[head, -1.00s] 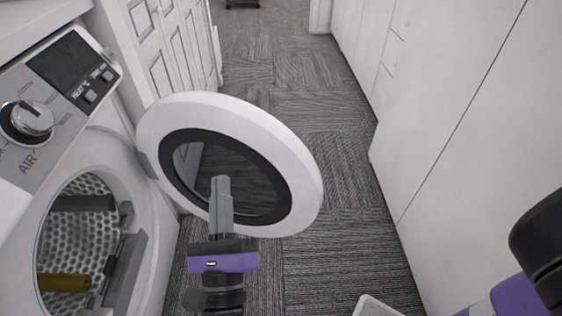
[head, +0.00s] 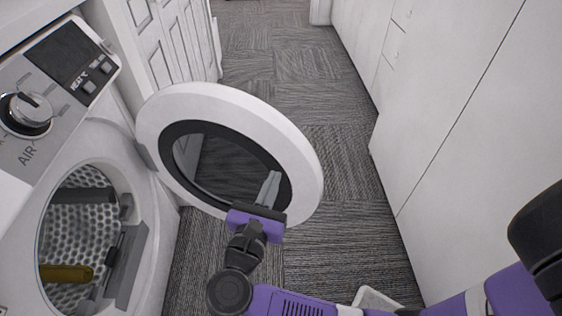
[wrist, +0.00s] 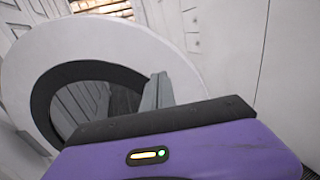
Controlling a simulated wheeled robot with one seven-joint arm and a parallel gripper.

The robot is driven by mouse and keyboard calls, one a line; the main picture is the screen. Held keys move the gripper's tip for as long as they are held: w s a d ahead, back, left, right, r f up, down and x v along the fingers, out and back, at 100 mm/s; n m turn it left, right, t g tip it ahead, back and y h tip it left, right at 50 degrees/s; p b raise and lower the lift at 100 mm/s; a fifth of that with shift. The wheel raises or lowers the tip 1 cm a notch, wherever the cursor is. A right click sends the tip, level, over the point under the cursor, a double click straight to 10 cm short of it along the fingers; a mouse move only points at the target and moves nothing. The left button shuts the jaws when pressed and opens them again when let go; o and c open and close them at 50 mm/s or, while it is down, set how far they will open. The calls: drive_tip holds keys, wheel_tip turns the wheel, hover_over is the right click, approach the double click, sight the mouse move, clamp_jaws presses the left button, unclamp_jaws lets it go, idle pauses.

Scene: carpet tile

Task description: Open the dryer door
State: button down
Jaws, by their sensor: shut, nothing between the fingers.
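The dryer (head: 120,165) stands at the left, with its drum opening uncovered. Its round white door (head: 304,160), with a dark ring and glass, is swung wide out from the opening and hangs from a hinge on the opening's right side. My gripper (head: 273,174) is shut and empty in front of the lower right of the door's dark ring. I cannot tell whether the fingers touch the door.
White cabinets (head: 455,120) line the right side of the aisle. White panelled doors (head: 180,40) stand behind the dryer. Grey carpet (head: 300,75) is clear beyond the dryer door. A yellowish bar (head: 66,273) shows in the drum.

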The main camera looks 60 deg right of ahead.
sight(285, 153)
drive_tip(key=x, duration=0.6)
drive_tip(key=shift+d, duration=0.25)
drive_tip(key=shift+w+d, duration=0.1)
drive_tip(key=shift+d, duration=0.35)
drive_tip(key=w+d+n+t+y+p, duration=0.1)
drive_tip(key=w+d+t, duration=0.1)
drive_tip(key=w+d, duration=0.4)
drive_tip(key=w+d+n+t+y+p, duration=0.1)
drive_tip(key=w+d, duration=0.5)
drive_tip(key=d, duration=0.7)
drive_tip(key=w+d+n+t+y+p, duration=0.2)
drive_tip(key=w+d, duration=0.4)
drive_tip(key=d, duration=0.4)
drive_tip(key=shift+w+n+t+p, duration=0.35)
drive_tip(key=shift+n+t, duration=0.35)
drive_tip(key=shift+t, duration=0.5)
drive_tip(key=shift+s, duration=0.1)
